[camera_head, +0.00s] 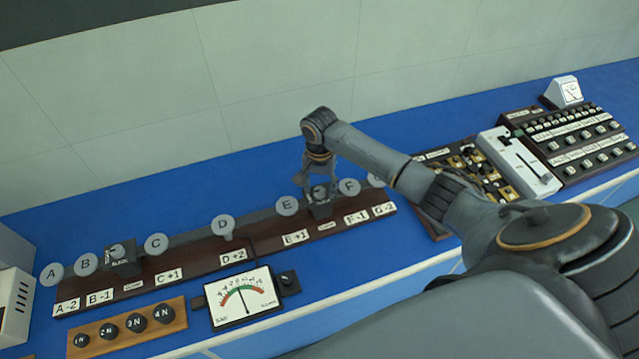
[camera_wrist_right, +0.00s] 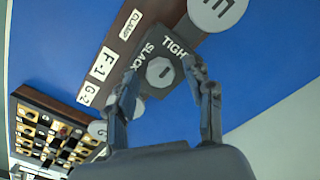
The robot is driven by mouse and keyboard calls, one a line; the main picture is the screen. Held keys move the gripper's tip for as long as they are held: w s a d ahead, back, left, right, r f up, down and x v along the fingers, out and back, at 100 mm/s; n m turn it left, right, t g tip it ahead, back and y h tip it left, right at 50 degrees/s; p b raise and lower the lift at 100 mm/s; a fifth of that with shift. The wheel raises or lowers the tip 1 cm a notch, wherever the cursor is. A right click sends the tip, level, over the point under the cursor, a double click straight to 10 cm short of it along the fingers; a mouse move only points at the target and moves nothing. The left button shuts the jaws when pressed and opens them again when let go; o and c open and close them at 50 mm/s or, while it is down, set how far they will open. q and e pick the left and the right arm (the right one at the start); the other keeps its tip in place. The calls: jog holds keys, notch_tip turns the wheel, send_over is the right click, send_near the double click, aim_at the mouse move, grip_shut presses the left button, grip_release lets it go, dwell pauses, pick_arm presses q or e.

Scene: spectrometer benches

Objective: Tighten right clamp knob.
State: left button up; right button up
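The right clamp (camera_head: 320,207) is a dark block on the brown rail between discs E and F. Its round grey knob (camera_wrist_right: 160,72) shows in the right wrist view, between the words TIGHT and SLACK, with a short dark mark on its face. My right gripper (camera_wrist_right: 163,75) has its two fingers apart, one on each side of the knob in that view. Gaps show between fingers and knob; I cannot tell how far above it they are. In the head view my right gripper (camera_head: 319,178) is directly over the clamp and partly hides it. My left gripper is not in view.
Grey discs E (camera_head: 287,205) and F (camera_head: 349,187) stand close on either side. A left clamp (camera_head: 121,260) sits farther left on the rail. A dial meter (camera_head: 242,297) and a weight rack (camera_head: 127,327) lie in front. A white slider unit (camera_head: 519,163) and button panels are at right.

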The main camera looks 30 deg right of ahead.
aim_at(320, 191)
jog(key=shift+r, duration=0.15)
notch_tip(320, 191, up, 12)
dwell(0.5)
jog(key=shift+f, duration=0.2)
